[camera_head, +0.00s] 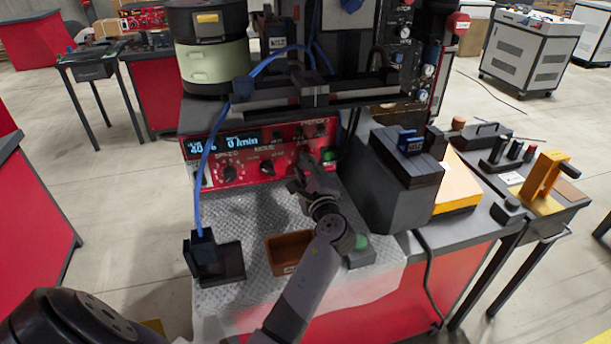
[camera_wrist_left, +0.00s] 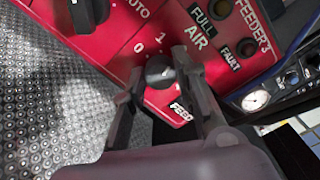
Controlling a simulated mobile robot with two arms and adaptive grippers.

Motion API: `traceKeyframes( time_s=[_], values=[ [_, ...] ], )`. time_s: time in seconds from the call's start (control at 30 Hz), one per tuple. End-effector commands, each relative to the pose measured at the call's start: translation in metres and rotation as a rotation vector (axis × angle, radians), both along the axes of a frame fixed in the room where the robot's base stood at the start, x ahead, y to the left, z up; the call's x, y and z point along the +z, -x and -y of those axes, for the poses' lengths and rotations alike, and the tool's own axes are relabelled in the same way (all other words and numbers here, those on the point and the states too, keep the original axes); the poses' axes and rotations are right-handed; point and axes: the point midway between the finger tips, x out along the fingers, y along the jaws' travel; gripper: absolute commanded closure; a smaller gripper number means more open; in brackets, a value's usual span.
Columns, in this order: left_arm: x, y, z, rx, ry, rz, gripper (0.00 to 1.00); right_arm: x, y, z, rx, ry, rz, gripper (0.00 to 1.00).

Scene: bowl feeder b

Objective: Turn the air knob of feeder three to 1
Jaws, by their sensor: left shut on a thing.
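The red control panel of feeder three (camera_head: 205,176) faces me under the feeder in the head view. In the left wrist view it carries the labels FEEDER 3, AIR, FULL and FAULT. The small dark air knob (camera_wrist_left: 160,72) sits low on the panel beside the marks 0 and 1. My left gripper (camera_head: 303,166) is at the right part of the panel, its fingers on either side of the knob and shut on it. Which mark the knob points to I cannot tell. In the head view the gripper hides the knob. My right gripper is not in view.
Other knobs, such as a speed knob (camera_head: 229,173), are on the panel to the left. A blue cable (camera_head: 203,165) hangs before it. A brown tray (camera_head: 287,252) stands on the textured mat below. A dark grey box (camera_head: 400,185) stands close on the right.

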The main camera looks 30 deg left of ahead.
Motion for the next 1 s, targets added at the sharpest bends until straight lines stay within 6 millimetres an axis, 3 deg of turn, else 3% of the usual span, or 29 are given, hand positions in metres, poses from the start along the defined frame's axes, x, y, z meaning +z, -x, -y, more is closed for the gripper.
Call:
traceKeyframes(
  time_s=[0.03,0.4,1.0],
  values=[
    [-0.004,0.000,0.000,0.002,0.030,0.036,1.00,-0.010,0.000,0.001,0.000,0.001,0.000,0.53],
    [-0.004,0.001,-0.001,0.002,0.228,0.268,1.00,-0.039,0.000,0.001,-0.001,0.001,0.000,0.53],
    [-0.002,0.001,-0.001,0.002,0.350,0.408,1.00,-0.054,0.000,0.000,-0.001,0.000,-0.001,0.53]
  ],
)
